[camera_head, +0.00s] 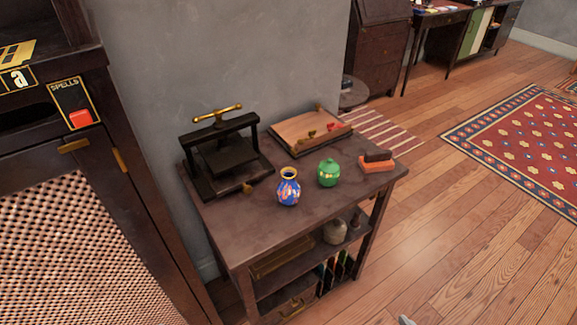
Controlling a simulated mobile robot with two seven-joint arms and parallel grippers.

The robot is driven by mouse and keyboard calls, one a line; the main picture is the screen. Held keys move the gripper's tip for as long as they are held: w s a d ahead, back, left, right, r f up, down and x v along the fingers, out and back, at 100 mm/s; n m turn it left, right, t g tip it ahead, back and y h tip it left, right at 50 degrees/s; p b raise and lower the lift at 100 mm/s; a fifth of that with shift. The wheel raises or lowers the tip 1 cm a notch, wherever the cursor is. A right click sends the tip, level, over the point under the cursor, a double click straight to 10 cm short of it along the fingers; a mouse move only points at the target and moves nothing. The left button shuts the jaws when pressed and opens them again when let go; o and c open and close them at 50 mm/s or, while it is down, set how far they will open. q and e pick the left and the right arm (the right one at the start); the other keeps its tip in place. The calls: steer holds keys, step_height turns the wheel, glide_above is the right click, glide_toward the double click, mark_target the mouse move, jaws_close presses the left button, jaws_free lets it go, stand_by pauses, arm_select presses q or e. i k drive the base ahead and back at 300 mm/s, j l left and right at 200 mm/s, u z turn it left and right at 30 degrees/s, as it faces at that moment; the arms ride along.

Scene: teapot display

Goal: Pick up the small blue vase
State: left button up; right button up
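The small blue vase (288,187) stands upright on the dark wooden table (240,222), near its front edge. It has a round body with pink and white patterning and a gold rim around its open mouth. Nothing covers it, and no gripper is near it. My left gripper is not in view. A small pale grey tip shows at the bottom edge, right of centre, well below the table; I cannot tell whether it belongs to my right gripper.
A green lidded pot (329,173) stands close to the vase's right. A black press (222,155) is behind left, a wooden tray (311,131) behind, and a red-brown block (377,162) at the right. A dark cabinet (75,190) rises at the left. The floor in front right is clear.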

mark_target(288, 190)
steer(key=i+l+u, duration=0.15)
steer(key=l, duration=0.4)
steer(key=i+l+u, duration=0.15)
steer(key=l, duration=0.4)
steer(key=l+u, duration=0.2)
steer(key=l, duration=0.3)
